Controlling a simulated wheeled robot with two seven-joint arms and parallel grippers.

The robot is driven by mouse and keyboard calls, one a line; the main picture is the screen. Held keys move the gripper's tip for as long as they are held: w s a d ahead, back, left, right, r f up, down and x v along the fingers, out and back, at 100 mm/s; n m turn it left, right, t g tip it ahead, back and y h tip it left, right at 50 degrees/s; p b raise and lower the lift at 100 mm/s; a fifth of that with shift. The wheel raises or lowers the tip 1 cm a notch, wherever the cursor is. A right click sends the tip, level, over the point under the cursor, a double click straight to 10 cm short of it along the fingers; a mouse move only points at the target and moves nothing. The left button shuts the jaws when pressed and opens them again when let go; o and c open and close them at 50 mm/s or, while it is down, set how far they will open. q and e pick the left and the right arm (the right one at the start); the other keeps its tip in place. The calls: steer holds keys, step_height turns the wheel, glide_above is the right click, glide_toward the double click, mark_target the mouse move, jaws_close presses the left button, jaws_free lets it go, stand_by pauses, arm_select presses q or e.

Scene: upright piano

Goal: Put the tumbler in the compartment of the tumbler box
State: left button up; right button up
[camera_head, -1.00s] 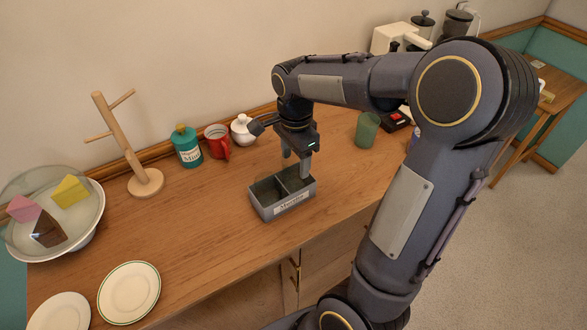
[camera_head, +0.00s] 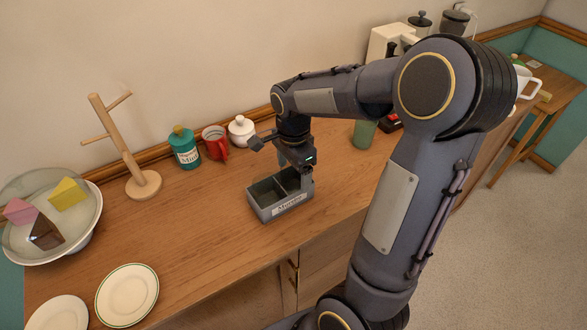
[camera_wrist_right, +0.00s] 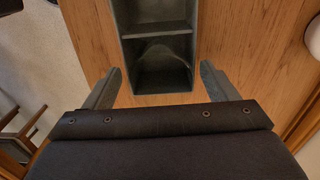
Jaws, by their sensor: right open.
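The grey tumbler box (camera_head: 262,213) stands on the wooden counter with a label on its front and a divider making two compartments. It also shows in the right wrist view (camera_wrist_right: 126,60), where a faint curved shape lies in the nearer compartment; I cannot tell if it is an object or a shadow. A green tumbler (camera_head: 363,135) stands upright on the counter to the right of the box, partly hidden by my right arm. My right gripper (camera_wrist_right: 160,82) is open at the box's right end, its fingers apart on either side of the near compartment. My left gripper is out of view.
A teal canister (camera_head: 185,150), a red mug (camera_head: 215,143) and a white lidded pot (camera_head: 241,130) stand along the wall. A wooden mug tree (camera_head: 143,184), a cake bowl (camera_head: 85,228) and plates (camera_head: 127,295) are at left. The counter left of the box is clear.

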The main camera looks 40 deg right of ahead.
steer(key=shift+r, duration=0.3)
step_height(320, 180, up, 10)
steer(key=r, duration=0.1)
steer(key=s+a+f+n+t+y, duration=0.2)
steer(key=s+a+n, duration=0.4)
steer(key=s+n, duration=0.1)
steer(key=s+a+f+n+t+y, duration=0.1)
steer(key=s+a+f+n+t, duration=0.1)
steer(key=s+a+n, duration=0.4)
steer(key=s+n+t, duration=0.1)
steer(key=s+n, duration=0.1)
steer(key=n, duration=0.2)
steer(key=shift+s+f+t+y+p, duration=0.25)
steer(key=shift+s+t+y+p, duration=0.05)
steer(key=shift+y+p, duration=0.1)
steer(key=shift+a, duration=0.1)
